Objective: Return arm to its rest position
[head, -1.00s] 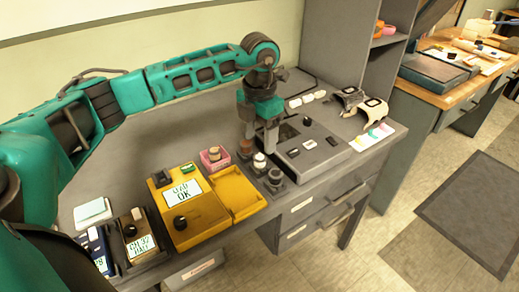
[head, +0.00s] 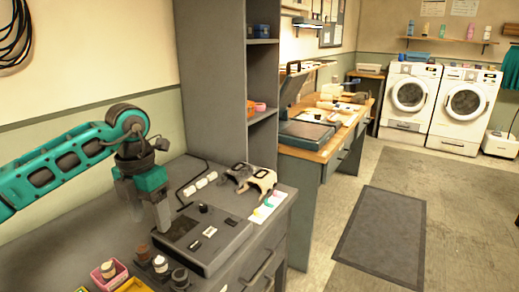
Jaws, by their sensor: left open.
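My left arm comes in from the left, teal and dark grey, over the grey desk (head: 50,255). My left gripper (head: 151,226) points down with its fingers apart and nothing visible between them. It hangs at the left side of a dark grey device box (head: 215,245) with switches and a knob. Small round pieces, one white-topped (head: 160,264) and one dark (head: 180,277), stand in front of it. A pink holder with a brown-topped piece (head: 108,270) is to their left. My right gripper is not in view.
Two cream and dark curved items (head: 262,182) sit on the desk's back right beside a card with coloured tabs (head: 268,208). A tall grey shelf (head: 212,80) rises behind. A wooden workbench (head: 325,150), a floor mat (head: 380,230) and two washers (head: 408,95) stand farther right, with open floor between.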

